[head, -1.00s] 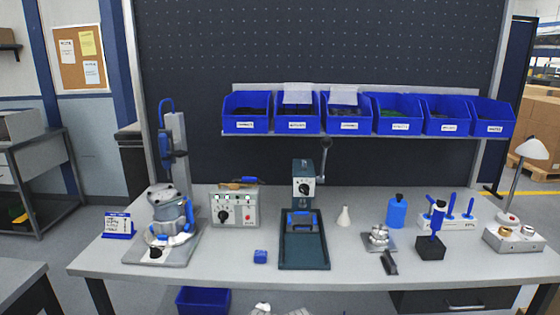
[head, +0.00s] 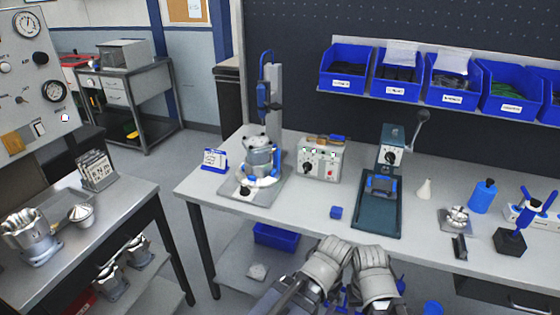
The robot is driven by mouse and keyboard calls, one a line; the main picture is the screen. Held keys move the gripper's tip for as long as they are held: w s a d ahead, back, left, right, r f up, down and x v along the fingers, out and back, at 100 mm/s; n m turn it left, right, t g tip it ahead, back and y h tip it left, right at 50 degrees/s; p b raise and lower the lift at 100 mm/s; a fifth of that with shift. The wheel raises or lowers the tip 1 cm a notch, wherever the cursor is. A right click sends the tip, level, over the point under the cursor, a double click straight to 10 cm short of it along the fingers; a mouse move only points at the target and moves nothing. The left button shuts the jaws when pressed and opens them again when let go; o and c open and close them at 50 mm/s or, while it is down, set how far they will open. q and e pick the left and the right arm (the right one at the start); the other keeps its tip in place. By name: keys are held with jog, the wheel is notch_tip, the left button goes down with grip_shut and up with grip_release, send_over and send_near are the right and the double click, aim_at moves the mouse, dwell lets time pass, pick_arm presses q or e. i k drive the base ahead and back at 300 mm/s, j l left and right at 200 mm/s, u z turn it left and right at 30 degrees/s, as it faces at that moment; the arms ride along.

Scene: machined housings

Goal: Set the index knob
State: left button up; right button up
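Several black knobs are in view, and I cannot tell by label which is the index knob. One black knob (head: 244,190) is at the front of the grey base plate of a housing fixture (head: 260,158) on the bench's left part. Another black knob (head: 306,167) is on the front of a grey control box (head: 322,160). A small dial (head: 391,157) is on the head of the green press (head: 377,203). My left gripper (head: 328,258) and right gripper (head: 371,262) are side by side at the bottom centre, in front of the bench edge, apart from all knobs. Their fingertips are unclear.
Blue bins (head: 345,68) hang above. A side table (head: 75,240) with metal housings stands at left, below a gauge panel (head: 35,80). Open floor lies between table and bench.

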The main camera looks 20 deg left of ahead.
aim_at(245, 191)
jog(key=u, duration=0.85)
jog(key=k+l+u, duration=0.1)
jog(key=l, duration=0.15)
jog(key=i, duration=0.1)
